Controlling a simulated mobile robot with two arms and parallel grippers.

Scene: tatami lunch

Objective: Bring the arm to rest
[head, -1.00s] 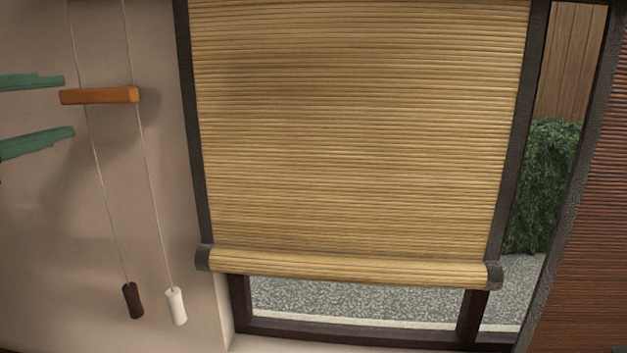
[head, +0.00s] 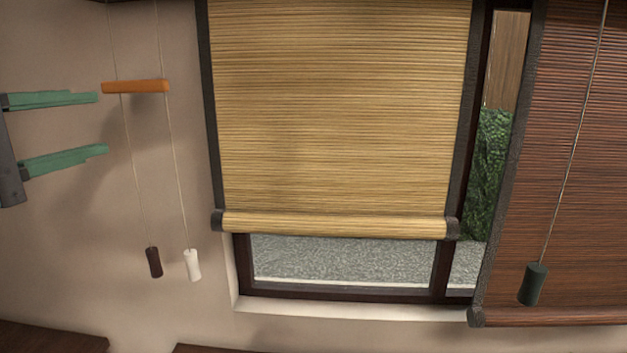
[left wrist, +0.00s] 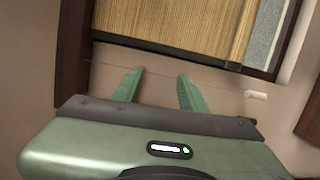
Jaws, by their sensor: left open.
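My left gripper (head: 102,124) is at the left edge of the head view, its two green fingers apart with nothing between them. In the left wrist view (left wrist: 160,75) the fingers also stand apart and empty, in front of the plain wall. An orange bar (head: 136,87) on two thin cords is just right of the fingertips in the head view, with a visible gap. Below it hang a dark brown pull (head: 154,262) and a white pull (head: 193,265). The white pull also shows in the left wrist view (left wrist: 256,95). My right gripper is not in view.
A light bamboo blind (head: 340,110) covers most of the window, with its roll above a strip of gravel. A dark red-brown blind (head: 575,170) hangs at the right, with a dark green pull (head: 533,284) on a cord before it. Dark wooden surfaces (head: 45,338) edge the bottom left.

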